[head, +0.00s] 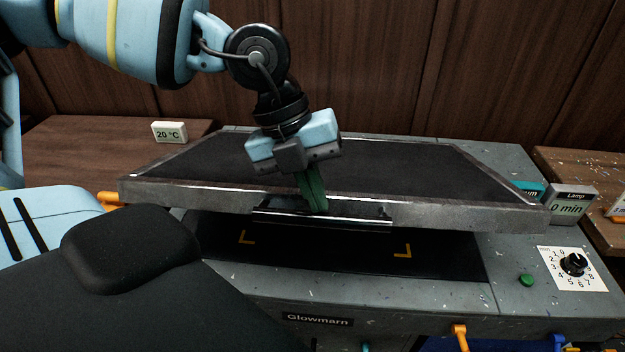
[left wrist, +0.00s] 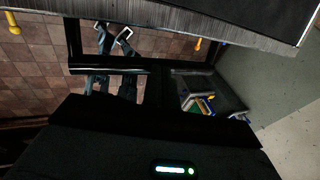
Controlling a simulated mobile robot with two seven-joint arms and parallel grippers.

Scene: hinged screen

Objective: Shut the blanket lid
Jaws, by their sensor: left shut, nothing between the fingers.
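The blanket lid (head: 470,212) is a wide dark panel in a grey metal frame. It hangs slightly raised over the exposure unit, with a gap along its front. A dark handle bar (head: 355,217) runs along the middle of its front edge. My left gripper (head: 316,207) is over that front edge, its green fingers shut and empty, pointing down at the handle. The picture does not settle whether they touch it. In the left wrist view a grey metal edge (left wrist: 190,20) crosses the top; the fingertips are not clear there. My right gripper is not in view.
Under the lid lies a black bed with yellow corner marks (head: 402,250). To the right are a lamp timer display (head: 569,199), a dial (head: 573,264) and a green button (head: 526,280). A 20 °C display (head: 169,132) stands behind left. An orange knob (head: 460,333) sticks out at the front.

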